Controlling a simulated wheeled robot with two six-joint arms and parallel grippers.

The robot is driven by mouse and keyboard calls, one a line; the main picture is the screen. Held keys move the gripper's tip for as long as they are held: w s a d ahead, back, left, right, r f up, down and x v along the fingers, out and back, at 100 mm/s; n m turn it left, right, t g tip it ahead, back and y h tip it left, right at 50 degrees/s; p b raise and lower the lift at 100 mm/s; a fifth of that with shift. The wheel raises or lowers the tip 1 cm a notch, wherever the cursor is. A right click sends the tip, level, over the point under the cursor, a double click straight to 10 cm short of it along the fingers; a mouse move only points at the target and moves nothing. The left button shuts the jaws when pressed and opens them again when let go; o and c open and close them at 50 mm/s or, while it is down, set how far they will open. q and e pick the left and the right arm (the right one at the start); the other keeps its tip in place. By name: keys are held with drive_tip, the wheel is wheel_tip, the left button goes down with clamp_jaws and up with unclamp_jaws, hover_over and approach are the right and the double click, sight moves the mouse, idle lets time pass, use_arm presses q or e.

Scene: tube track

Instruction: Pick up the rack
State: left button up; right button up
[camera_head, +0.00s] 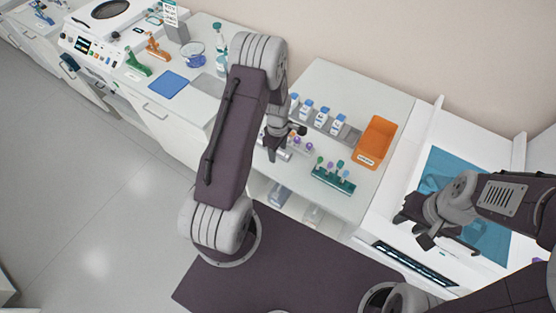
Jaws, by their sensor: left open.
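A green rack (333,180) holding several tubes with coloured caps stands upright near the front edge of the white bench. My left gripper (277,150) is to the left of it, above the bench, pointing down and open. The gripper is apart from the green rack. A few purple-capped tubes (301,144) show just right of my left gripper; what holds them is partly hidden by the gripper. My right gripper (438,238) hangs over the blue panel at the right, away from the rack; its fingers are too unclear to judge.
Several blue-capped bottles (320,115) stand in a grey tray (348,135) behind the rack. An orange bin (376,141) is at the bench's right. A white station with a blue panel (490,235) lies further right. A blue mat (168,84) lies on the left bench.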

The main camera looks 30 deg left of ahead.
use_arm(q)
drive_tip(key=shift+a+f, duration=0.2)
drive_tip(key=shift+f, duration=0.1)
drive_tip(key=shift+d, duration=0.15)
clamp_jaws()
drive_tip(key=c, duration=1.1)
unclamp_jaws()
drive_tip(key=o, duration=1.7)
